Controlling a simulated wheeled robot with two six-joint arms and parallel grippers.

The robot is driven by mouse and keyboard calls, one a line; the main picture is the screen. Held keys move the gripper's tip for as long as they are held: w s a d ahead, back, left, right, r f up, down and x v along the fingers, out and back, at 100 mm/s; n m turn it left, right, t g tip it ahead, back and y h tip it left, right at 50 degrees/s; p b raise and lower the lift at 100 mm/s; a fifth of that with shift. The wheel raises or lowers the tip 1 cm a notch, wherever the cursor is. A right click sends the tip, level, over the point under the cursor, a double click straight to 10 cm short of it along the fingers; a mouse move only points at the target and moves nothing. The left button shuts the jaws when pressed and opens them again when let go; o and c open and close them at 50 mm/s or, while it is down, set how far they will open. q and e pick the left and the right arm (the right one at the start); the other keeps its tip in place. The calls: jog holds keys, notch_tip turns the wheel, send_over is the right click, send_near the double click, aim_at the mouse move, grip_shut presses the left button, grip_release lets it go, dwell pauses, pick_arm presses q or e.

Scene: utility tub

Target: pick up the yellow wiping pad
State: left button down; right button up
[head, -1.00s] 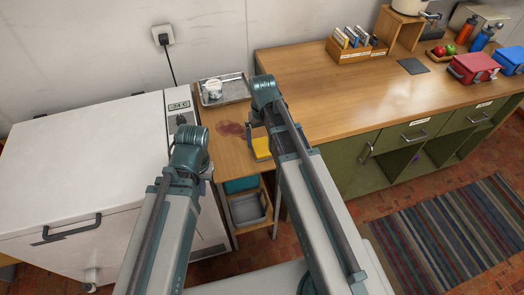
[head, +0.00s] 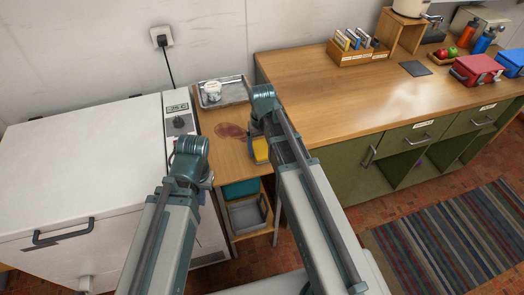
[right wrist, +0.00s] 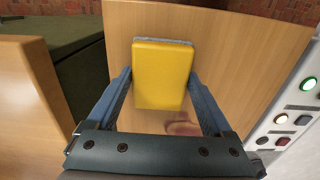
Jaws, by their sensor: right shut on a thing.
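The yellow wiping pad (head: 261,150) lies on the small wooden side table (head: 240,163), near its right edge, partly covered by my right arm. In the right wrist view the pad (right wrist: 163,72) is a yellow block with a grey edge, between the two blue fingers. My right gripper (right wrist: 160,78) is shut on the pad. I cannot tell whether the pad is clear of the tabletop. My left gripper (head: 187,165) is in front of the white appliance, away from the pad; its fingers are hidden.
A reddish stain (head: 228,130) marks the side table. A metal tray (head: 236,90) with a white container stands behind it. The white appliance (head: 85,165) is at left, the higher green-sided counter (head: 340,105) at right. A grey bin (head: 245,215) sits on the shelf below.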

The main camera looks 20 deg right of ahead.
aim_at(262, 148)
pick_arm(q)
jog(key=shift+r, duration=0.1)
pick_arm(e)
jog(key=shift+r, duration=0.1)
